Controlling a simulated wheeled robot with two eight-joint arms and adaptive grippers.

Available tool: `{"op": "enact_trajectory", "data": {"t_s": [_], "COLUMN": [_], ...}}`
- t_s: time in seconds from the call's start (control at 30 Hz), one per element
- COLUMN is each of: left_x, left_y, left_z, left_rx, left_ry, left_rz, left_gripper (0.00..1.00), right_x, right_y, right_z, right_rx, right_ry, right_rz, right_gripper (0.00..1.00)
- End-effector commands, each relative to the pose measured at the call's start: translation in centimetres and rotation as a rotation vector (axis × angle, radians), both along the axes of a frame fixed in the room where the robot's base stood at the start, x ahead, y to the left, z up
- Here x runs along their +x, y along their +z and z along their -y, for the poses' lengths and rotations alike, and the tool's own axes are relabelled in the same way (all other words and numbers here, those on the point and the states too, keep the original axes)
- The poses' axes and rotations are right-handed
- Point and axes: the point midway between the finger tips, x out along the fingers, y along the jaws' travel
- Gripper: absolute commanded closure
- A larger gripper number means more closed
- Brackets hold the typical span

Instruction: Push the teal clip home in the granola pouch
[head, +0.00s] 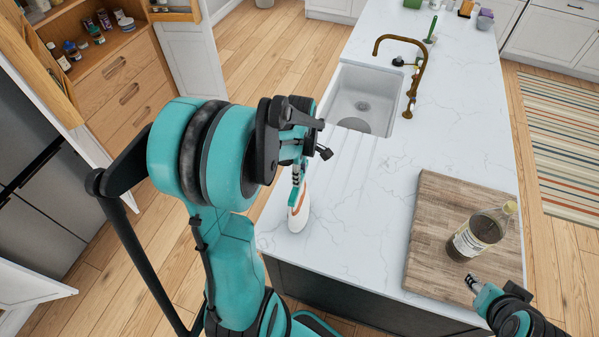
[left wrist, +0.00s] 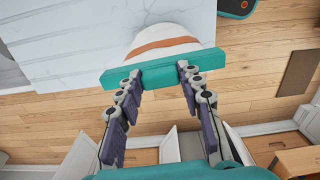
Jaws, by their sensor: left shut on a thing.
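The granola pouch (head: 298,217) is white with an orange stripe and stands on the white counter near its left edge. In the left wrist view the pouch (left wrist: 165,45) lies just beyond the teal clip (left wrist: 165,69), a long straight bar across its near edge. How deep the clip sits on the pouch is hidden. My left gripper (left wrist: 162,80) is shut on the teal clip, its two fingers apart along the bar. In the head view the left gripper (head: 299,170) is above the pouch, partly covered by my arm. My right gripper (head: 473,283) is at lower right, its jaw opening unclear.
A wooden board (head: 430,225) with a dark bottle (head: 477,234) on it lies at the right of the counter. A sink (head: 362,98) with a brass tap (head: 416,70) is farther back. Bare counter lies between pouch and board.

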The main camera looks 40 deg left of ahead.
Motion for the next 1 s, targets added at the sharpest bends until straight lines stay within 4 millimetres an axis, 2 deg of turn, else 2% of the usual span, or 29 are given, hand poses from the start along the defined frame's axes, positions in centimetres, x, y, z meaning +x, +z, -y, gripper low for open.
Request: {"op": "enact_trajectory", "data": {"t_s": [0.93, 0.97, 1.0], "left_x": [0.0, 0.0, 0.0], "left_y": [-2.5, -2.4, -2.4], "left_z": [0.0, 0.0, 0.0], "left_rx": [0.0, 0.0, 0.0], "left_ry": [0.0, 0.0, 0.0], "left_rz": [0.0, 0.0, 0.0], "left_gripper": [0.85, 0.58, 0.47], "right_x": [0.0, 0.0, 0.0], "right_y": [-2.4, -2.3, -2.3], "right_z": [0.0, 0.0, 0.0], "right_rx": [0.0, 0.0, 0.0], "right_ry": [0.0, 0.0, 0.0], "right_rz": [0.0, 0.0, 0.0], "right_gripper": [0.6, 0.6, 0.6]}}
